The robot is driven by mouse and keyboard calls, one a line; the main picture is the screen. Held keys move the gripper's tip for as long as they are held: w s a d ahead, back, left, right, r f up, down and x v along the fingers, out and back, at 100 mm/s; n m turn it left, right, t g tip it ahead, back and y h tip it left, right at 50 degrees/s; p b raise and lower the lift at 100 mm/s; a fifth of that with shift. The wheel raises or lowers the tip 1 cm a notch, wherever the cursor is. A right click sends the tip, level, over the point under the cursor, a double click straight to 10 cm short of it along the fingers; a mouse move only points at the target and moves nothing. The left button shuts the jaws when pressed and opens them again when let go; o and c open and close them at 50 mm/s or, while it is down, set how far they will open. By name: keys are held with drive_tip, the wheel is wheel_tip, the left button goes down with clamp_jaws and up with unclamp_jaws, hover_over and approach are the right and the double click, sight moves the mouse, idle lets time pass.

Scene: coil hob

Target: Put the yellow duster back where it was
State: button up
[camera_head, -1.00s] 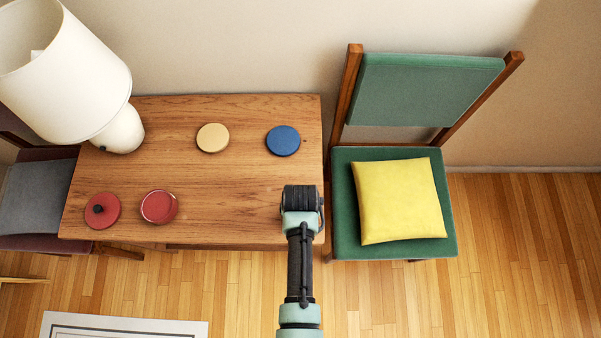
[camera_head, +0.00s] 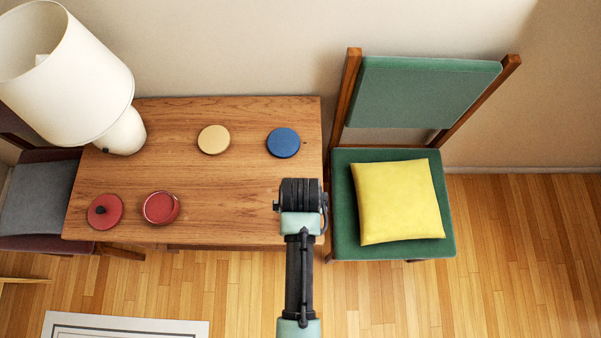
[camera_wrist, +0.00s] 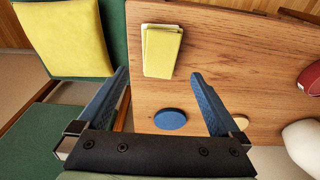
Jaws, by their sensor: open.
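A yellow folded duster (camera_wrist: 162,52) lies on the wooden table (camera_wrist: 225,60), near its edge on the chair side, in the wrist view. In the head view my arm hides it. My gripper (camera_wrist: 158,74) is open and empty above the table, its two blue fingers spread. In the wrist picture the duster shows between and beyond the fingertips. I cannot tell the height of the fingers above it. In the head view the fingers are hidden under my wrist.
A blue disc (camera_head: 283,142) and a tan disc (camera_head: 213,139) lie at the table's back. A red lid (camera_head: 105,211) and red dish (camera_head: 161,207) are front left. A white lamp (camera_head: 122,132) stands back left. A green chair (camera_head: 343,205) holds a yellow cushion (camera_head: 398,201).

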drive_tip(key=w+r+t, duration=0.5)
drive_tip(key=w+r, duration=0.2)
drive_tip(key=r, duration=0.7)
drive_tip(key=w+r+t, duration=0.4)
drive_tip(key=w+r, duration=0.2)
drive_tip(key=r, duration=0.9)
drive_tip(key=w+r+t, duration=0.5)
drive_tip(key=w+r, duration=0.2)
drive_tip(key=r, duration=0.7)
drive_tip(key=s+r+t, duration=0.4)
drive_tip(key=s+r, duration=0.1)
drive_tip(key=r, duration=0.6)
drive_tip(key=s+r+t, duration=0.3)
drive_tip(key=s+r, duration=0.1)
drive_tip(key=r, duration=0.7)
drive_tip(key=s+r+t, duration=0.4)
drive_tip(key=s+r, duration=0.1)
drive_tip(key=r, duration=0.6)
drive_tip(key=shift+s+t, duration=0.3)
drive_tip(key=shift+f, duration=0.15)
